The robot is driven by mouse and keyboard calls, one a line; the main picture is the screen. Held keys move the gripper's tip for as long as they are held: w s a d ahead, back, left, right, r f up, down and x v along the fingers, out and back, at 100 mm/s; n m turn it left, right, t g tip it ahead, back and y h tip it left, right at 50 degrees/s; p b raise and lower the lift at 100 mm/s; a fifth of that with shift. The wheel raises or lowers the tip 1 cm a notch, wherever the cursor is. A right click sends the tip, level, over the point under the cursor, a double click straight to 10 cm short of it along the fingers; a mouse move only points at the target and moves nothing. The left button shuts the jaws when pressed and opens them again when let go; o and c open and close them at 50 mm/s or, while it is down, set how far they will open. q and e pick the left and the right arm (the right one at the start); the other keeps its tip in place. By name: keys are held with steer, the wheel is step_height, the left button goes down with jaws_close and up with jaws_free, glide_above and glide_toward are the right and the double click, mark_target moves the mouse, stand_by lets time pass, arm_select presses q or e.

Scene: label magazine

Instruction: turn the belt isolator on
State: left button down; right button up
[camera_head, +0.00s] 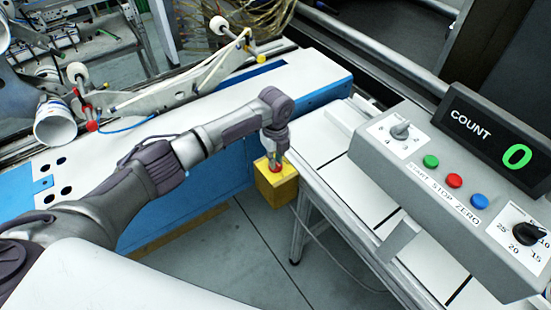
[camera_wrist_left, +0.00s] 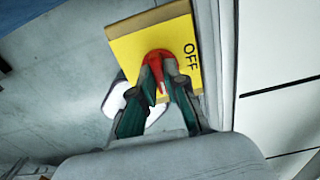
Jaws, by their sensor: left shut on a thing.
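The fingers hide part of the handle, and no ON mark is visible. My right gripper is not in view.
A grey control panel (camera_head: 430,165) with green, red and blue buttons, two knobs and a COUNT display (camera_head: 517,155) reading 0 stands at the right. The white conveyor (camera_head: 335,150) runs beside the isolator. A blue and white machine (camera_head: 230,110) stands behind my left arm. Open floor lies below the box.

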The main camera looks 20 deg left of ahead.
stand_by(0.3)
arm_select(q)
steer(key=c, duration=1.2)
jaws_free()
step_height(320, 180, up, 12)
